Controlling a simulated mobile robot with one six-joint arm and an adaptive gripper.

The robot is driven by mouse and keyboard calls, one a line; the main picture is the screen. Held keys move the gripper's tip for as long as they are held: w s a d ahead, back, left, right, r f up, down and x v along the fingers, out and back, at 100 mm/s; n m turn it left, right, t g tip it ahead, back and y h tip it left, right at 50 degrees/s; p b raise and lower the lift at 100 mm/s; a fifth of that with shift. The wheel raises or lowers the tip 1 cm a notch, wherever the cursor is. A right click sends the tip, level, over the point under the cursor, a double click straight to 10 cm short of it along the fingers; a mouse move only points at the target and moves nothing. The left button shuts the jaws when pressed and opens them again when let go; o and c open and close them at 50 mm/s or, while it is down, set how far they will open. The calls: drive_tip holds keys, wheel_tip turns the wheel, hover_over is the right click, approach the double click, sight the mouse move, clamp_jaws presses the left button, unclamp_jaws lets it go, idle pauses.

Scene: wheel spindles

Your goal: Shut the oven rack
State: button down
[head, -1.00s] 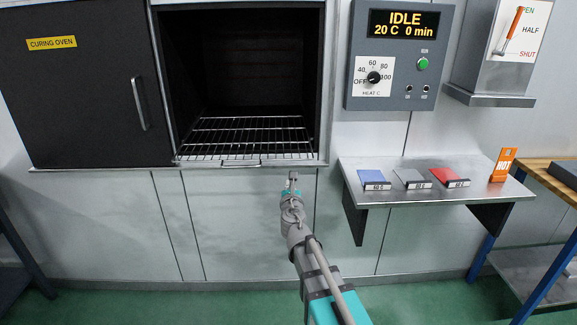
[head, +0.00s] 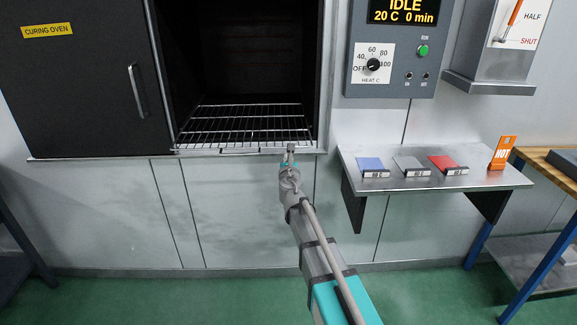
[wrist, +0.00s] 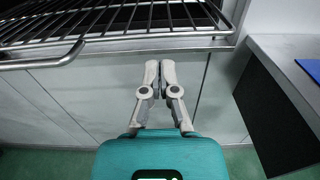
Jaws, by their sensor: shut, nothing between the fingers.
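The oven rack (head: 243,125) is a silver wire grid inside the open dark oven (head: 245,60). In the wrist view the rack (wrist: 130,15) fills the top left, and its looped front handle (wrist: 45,62) sticks out past the oven's front edge. My gripper (head: 290,148) is shut and empty, at the front sill near the right end of the opening. In the wrist view its closed fingertips (wrist: 160,65) point at the sill, to the right of the handle and apart from it.
The black oven door (head: 85,85) covers the area left of the opening. A control panel (head: 395,75) reads IDLE, 20 C. A metal shelf (head: 425,183) on the right holds blue, grey and red pieces and an orange HOT sign (head: 502,153). Green floor lies below.

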approach(286, 136)
drive_tip(key=shift+s+f, duration=0.25)
drive_tip(key=shift+s, duration=0.15)
drive_tip(key=shift+w, duration=0.1)
drive_tip(key=w, duration=2.4)
drive_tip(key=shift+w, duration=0.4)
drive_tip(key=shift+w+r, duration=0.1)
drive_tip(key=shift+w, duration=0.45)
drive_tip(key=shift+s, duration=0.8)
drive_tip(key=s, duration=1.3)
drive_tip(key=shift+s, duration=0.15)
